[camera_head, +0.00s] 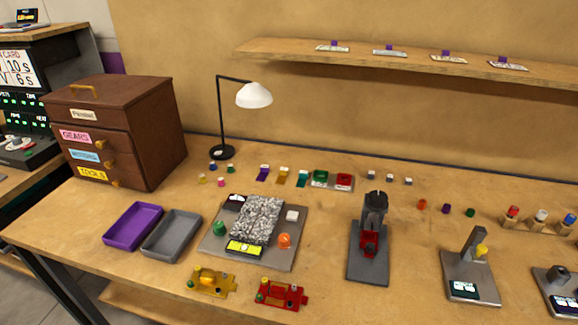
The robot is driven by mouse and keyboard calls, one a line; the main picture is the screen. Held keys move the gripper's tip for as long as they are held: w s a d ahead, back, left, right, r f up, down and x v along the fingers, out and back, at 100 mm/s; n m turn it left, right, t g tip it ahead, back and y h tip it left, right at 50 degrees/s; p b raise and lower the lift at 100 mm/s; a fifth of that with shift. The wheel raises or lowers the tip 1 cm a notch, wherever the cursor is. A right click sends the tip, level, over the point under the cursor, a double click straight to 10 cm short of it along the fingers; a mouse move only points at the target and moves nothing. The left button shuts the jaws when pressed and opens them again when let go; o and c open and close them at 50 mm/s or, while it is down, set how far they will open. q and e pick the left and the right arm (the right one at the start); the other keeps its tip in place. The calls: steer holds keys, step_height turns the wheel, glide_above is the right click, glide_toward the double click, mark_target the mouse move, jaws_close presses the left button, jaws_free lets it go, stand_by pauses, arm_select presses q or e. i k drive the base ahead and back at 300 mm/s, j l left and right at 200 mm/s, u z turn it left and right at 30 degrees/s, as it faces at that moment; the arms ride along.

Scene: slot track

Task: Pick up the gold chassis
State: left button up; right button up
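The gold chassis (209,283) lies on the wooden table (330,285) near its front edge. It is a flat yellow-gold piece with small parts on top. A similar red chassis (281,295) lies just to its right, a small gap apart. Neither of my grippers shows in the head view. Nothing touches or covers the gold chassis.
A purple tray (107,240) and a grey tray (146,253) sit behind and left of the gold chassis. A grey plate (291,258) with a gravelly block stands behind. A dark press-like stand (368,272) is further right. A lamp (221,120) and brown drawer box (150,135) stand at the back.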

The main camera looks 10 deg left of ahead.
mark_target(205, 281)
steer(key=j+u, duration=0.1)
steer(key=u, duration=0.35)
steer(key=i+j+u, duration=0.1)
steer(key=u, duration=0.4)
